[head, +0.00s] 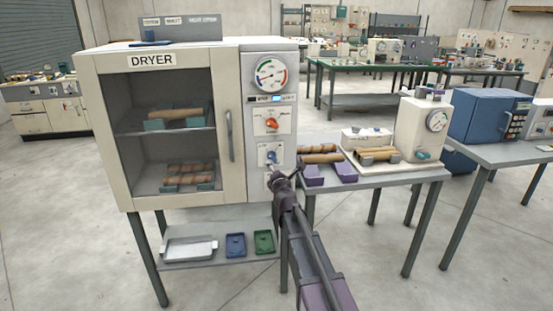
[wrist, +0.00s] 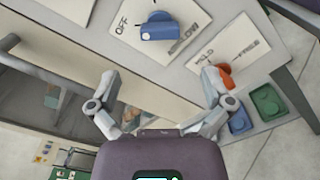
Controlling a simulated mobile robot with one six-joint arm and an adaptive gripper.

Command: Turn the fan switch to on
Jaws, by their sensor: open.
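A blue knob (head: 271,156) sits on a white plate low on the dryer's control panel. In the wrist view this blue knob (wrist: 158,28) has OFF printed beside it and a word ending in LOW, partly cut off. No plate legibly reads "fan". My gripper (head: 283,173) is at the panel, just below the blue knob in the head view. In the wrist view my gripper (wrist: 159,78) is open and empty, its fingers wide apart. The blue knob lies beyond the gap, apart from both fingers. Which position the knob points to is unclear.
An orange-red knob (wrist: 225,76) marked HELD and FREE is partly behind the right finger. Another orange knob (head: 272,123) and a gauge (head: 270,74) sit higher on the panel. The dryer door handle (head: 229,135) is left. A table (head: 400,179) with rolls stands right.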

